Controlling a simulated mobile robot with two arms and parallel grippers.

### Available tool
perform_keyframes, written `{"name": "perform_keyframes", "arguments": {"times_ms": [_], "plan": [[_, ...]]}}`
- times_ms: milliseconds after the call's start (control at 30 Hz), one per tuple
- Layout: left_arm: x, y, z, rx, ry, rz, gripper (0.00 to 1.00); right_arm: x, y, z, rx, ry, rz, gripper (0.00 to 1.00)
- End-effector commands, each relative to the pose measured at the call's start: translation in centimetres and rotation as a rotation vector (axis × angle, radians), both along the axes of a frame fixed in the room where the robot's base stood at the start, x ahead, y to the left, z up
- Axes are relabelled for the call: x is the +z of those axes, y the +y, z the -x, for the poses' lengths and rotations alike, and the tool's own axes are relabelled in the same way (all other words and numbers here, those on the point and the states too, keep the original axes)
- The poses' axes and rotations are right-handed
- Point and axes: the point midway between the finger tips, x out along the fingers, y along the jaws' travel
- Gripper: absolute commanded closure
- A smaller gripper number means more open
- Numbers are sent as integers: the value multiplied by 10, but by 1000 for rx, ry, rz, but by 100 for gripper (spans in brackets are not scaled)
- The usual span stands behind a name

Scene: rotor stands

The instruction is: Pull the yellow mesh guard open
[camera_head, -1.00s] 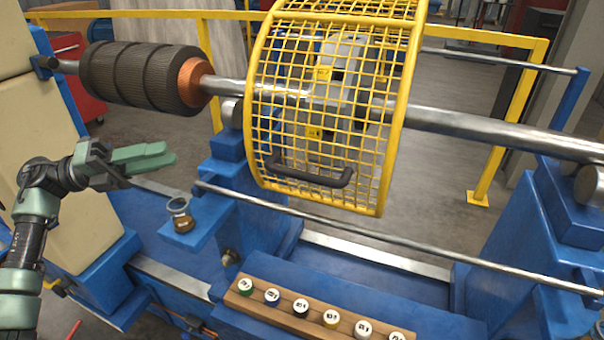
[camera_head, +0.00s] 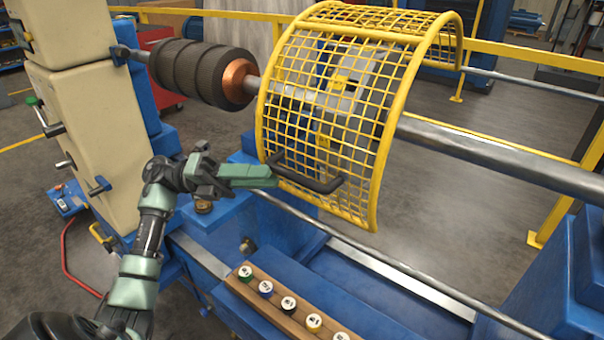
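The yellow mesh guard (camera_head: 345,130) is a curved cage over a steel shaft at the upper middle. Its dark bar handle (camera_head: 308,180) is on the lower front edge. My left gripper (camera_head: 272,176), with green fingers, comes in from the left, its fingertips at the left end of the handle. I cannot tell whether they touch the handle. The fingers overlap in this view, so the gap between them is hidden. My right gripper is not in view.
A black ribbed roller (camera_head: 195,72) with a copper end sits left of the guard on the shaft. A thin rod (camera_head: 400,270) runs below the guard. A wooden rack (camera_head: 275,302) of several labelled jars stands in front. A yellow rail (camera_head: 510,70) passes behind.

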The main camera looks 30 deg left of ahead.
Motion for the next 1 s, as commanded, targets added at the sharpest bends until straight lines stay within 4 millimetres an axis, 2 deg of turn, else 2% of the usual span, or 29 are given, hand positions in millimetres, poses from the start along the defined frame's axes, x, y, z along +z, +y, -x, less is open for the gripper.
{"name": "perform_keyframes", "arguments": {"times_ms": [33, 133, 333, 500, 733, 767, 833, 1000], "plan": [[7, -8, -2, -3, -2, 2, 77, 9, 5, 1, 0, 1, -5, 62], [12, -24, -6, -2, -2, 3, 77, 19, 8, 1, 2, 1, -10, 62], [16, -51, -14, 0, -2, 3, 77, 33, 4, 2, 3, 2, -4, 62], [16, -60, -16, 1, -2, 1, 77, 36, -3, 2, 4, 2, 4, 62], [15, -61, -17, 1, -2, 0, 77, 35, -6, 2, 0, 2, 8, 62], [15, -61, -17, 1, -2, 0, 79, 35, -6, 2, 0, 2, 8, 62], [15, -61, -17, 1, -1, 0, 99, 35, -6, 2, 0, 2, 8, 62], [15, -61, -17, 1, -1, 0, 100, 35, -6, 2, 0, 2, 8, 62]]}}
